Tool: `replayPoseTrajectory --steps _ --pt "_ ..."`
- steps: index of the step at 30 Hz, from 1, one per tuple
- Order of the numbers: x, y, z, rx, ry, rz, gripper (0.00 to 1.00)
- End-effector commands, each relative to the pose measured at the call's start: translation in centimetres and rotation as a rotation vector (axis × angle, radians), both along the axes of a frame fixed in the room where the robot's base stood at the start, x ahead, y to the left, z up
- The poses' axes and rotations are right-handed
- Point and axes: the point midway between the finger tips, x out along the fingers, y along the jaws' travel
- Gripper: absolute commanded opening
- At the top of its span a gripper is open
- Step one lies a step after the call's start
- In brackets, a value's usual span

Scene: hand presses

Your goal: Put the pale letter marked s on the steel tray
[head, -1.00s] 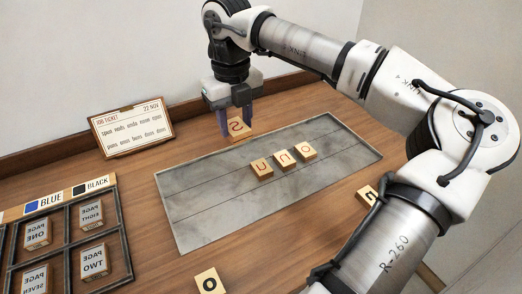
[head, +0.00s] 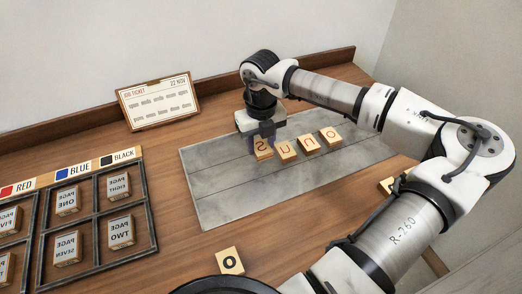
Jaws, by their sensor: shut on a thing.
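The pale letter marked s (head: 263,151) is a small wooden block with a reddish mark. My gripper (head: 264,142) is shut on it, over the steel tray (head: 215,205). The block is at the left end of a row of pale letters, very close to its neighbour (head: 286,151). I cannot tell whether it touches the tray or that neighbour. Two more letters, a middle one (head: 309,143) and an o (head: 330,135), continue the row to the right on the tray.
A loose letter o (head: 230,261) lies on the table in front of the tray. Another letter (head: 387,185) lies right of the tray, partly behind my arm. A divided case (head: 152,215) with page blocks stands at left. A job ticket (head: 158,101) stands behind. The tray's front left is bare.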

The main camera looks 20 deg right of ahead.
Motion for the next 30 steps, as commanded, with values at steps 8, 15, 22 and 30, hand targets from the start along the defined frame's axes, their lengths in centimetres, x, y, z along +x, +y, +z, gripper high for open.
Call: replayPoseTrajectory --steps 8,15,22,30 --pt "0.0 0.1 -3.5 0.003 0.002 0.001 0.18" --pt "0.0 0.1 -4.5 0.000 0.000 0.001 0.18" --pt "0.0 0.0 -4.9 0.000 0.000 0.001 0.18" --pt "0.0 0.0 -4.8 0.000 0.000 0.001 0.62"
